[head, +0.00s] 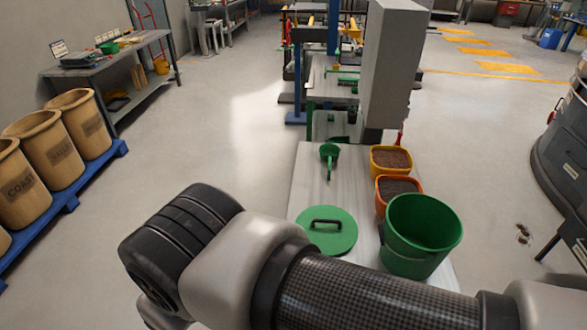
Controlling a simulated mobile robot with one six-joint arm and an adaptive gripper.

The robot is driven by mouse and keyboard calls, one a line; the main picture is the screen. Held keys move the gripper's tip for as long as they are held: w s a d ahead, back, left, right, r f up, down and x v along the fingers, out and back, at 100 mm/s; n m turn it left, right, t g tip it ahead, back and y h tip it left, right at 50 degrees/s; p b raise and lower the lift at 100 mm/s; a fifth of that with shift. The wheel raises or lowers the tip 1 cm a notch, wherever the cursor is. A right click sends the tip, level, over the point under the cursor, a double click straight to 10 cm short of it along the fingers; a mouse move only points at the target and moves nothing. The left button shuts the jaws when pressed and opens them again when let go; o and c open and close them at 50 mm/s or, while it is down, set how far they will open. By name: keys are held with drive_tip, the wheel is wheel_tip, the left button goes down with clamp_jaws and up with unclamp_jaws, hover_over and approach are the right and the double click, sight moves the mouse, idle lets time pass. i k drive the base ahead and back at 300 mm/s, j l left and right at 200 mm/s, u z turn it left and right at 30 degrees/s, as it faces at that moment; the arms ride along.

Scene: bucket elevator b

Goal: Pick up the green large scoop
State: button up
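The green large scoop (329,153) lies on the light bench top (308,173), toward its far left side, with its handle pointing toward me. It sits beyond the green round lid with a black handle (327,232). My arm crosses the bottom of the head view in front of the bench. My gripper's fingers are not visible, so its opening and its distance to the scoop cannot be seen. Nothing covers the scoop in this view.
A green bucket (414,262) and orange (384,205) and yellow (377,165) containers with dark contents line the bench's right side. A tall grey column (392,65) rises behind. Barrels (86,125) stand on a blue pallet at left. Open floor (220,130) lies between.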

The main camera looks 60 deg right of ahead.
sight(329, 153)
drive_tip(key=i+j+z, duration=0.25)
drive_tip(key=i+z, duration=0.15)
drive_tip(key=i, duration=0.15)
drive_tip(key=i+j+z, duration=0.85)
drive_tip(key=i+j, duration=0.15)
drive_tip(key=i+l+z, duration=0.25)
drive_tip(key=z, duration=0.2)
drive_tip(key=i+z, duration=0.9)
drive_tip(key=i+j+z, duration=0.1)
drive_tip(key=i+z, duration=0.15)
drive_tip(key=z, duration=0.25)
drive_tip(key=i+j+z, duration=0.25)
drive_tip(key=z, duration=0.2)
drive_tip(key=i+z, duration=0.55)
drive_tip(key=i+l, duration=0.05)
drive_tip(key=i, duration=0.05)
